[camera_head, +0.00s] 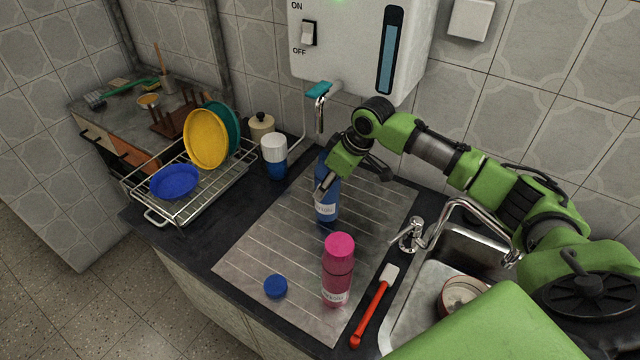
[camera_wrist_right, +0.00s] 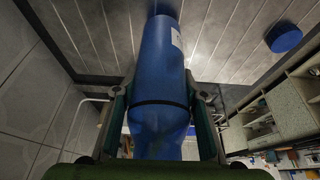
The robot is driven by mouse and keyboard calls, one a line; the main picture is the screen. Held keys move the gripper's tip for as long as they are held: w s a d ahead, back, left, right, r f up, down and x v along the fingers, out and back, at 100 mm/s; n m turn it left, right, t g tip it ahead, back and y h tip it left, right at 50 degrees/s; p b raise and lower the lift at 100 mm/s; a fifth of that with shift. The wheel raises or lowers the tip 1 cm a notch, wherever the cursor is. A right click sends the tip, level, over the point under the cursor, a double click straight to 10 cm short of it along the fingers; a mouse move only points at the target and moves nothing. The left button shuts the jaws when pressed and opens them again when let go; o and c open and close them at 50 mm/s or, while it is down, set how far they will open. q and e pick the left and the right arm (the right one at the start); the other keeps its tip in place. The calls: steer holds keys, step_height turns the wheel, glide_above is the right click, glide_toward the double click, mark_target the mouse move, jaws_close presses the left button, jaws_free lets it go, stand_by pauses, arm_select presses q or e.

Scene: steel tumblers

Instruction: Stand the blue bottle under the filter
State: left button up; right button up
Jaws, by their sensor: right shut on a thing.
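The blue bottle (camera_head: 327,210) is upright over the ridged metal drainboard, its label facing front. My right gripper (camera_head: 335,178) is shut around its upper part and hides much of its top. In the right wrist view, the blue bottle (camera_wrist_right: 160,65) sits between both fingers of the right gripper (camera_wrist_right: 160,103). Whether its base touches the board is unclear. The filter (camera_head: 350,45) is a white wall box with an ON/OFF switch. Its teal-handled spout (camera_head: 320,108) hangs behind and above the bottle. My left gripper is not in view.
A pink bottle (camera_head: 338,275) and a blue cap (camera_head: 275,286) are on the front of the drainboard (camera_head: 250,255). A dish rack (camera_head: 190,205) and a white-and-blue tumbler (camera_head: 274,155) stand left.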

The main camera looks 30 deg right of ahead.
steer(key=shift+w+a+f, duration=0.55)
steer(key=shift+w+f, duration=0.15)
steer(key=shift+w, duration=0.15)
steer(key=shift+w+a+f, duration=0.1)
steer(key=shift+w+f, duration=0.15)
steer(key=shift+f, duration=0.05)
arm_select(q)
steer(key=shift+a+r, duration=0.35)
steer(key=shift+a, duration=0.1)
arm_select(e)
steer(key=shift+s, duration=0.1)
steer(key=o, duration=1.1)
steer(key=shift+f, duration=0.15)
steer(key=shift+o, duration=0.2)
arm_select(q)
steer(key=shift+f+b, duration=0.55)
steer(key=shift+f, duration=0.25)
arm_select(e)
steer(key=v, duration=1.2)
